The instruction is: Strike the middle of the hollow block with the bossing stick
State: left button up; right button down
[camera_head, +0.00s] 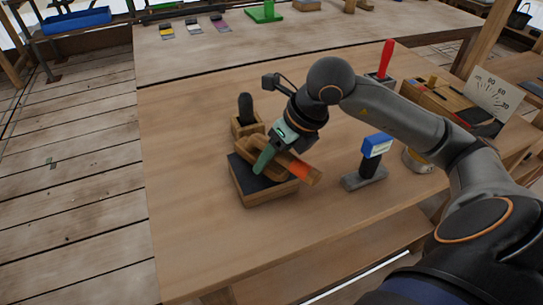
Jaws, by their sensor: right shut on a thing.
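My right gripper (268,156), with green fingers, reaches down from the right over the bench and is shut on a wooden stick with an orange end (312,176), which I take for the bossing stick. The stick lies slanted over a wooden block with a dark top (240,172), which I take for the hollow block. The gripper and stick hide much of the block's top, including its middle. I cannot tell whether the stick touches the block. My left gripper is not in view.
To the right are a blue-headed tool on a grey base (377,146), a red-handled tool (387,58) and a wooden box with a dial card (490,95). The bench's left side is clear.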

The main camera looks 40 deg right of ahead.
jog(key=shift+r, duration=0.2)
notch_tip(320, 180, up, 4)
jog(key=p, duration=0.3)
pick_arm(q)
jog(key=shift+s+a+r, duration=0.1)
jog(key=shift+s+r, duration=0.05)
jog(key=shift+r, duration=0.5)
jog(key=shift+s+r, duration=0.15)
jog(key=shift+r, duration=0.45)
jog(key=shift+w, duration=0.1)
